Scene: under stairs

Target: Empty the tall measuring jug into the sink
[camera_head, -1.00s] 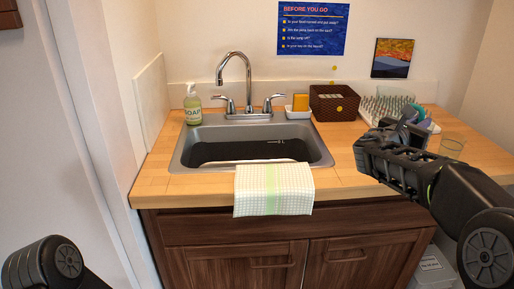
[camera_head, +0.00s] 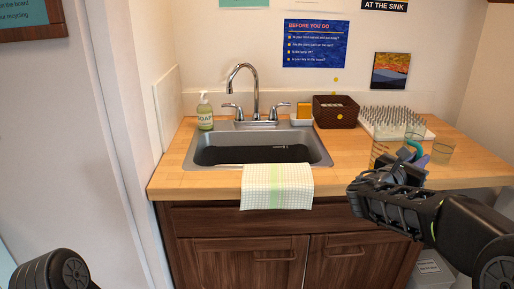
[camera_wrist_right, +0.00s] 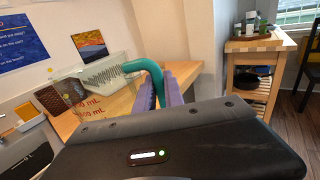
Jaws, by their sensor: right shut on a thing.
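My right gripper (camera_head: 408,165) is shut on the teal handle of the clear measuring jug (camera_head: 381,153), over the right part of the counter. The teal handle also shows between the jaws in the right wrist view (camera_wrist_right: 151,69), with red mL markings on the clear wall beside it. The jug's base is hidden, and I cannot tell whether it holds anything. The steel sink (camera_head: 202,157), with a dark basin, is set in the counter to the left of the jug, apart from it. My left gripper is out of view; only part of my left arm shows at bottom left.
The faucet (camera_head: 256,92) stands behind the sink, with a soap bottle (camera_head: 205,112) at left. A yellow sponge (camera_head: 304,111), a brown basket (camera_head: 336,112) and a spiked drying rack (camera_head: 431,127) line the back. A towel (camera_head: 277,187) hangs in front.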

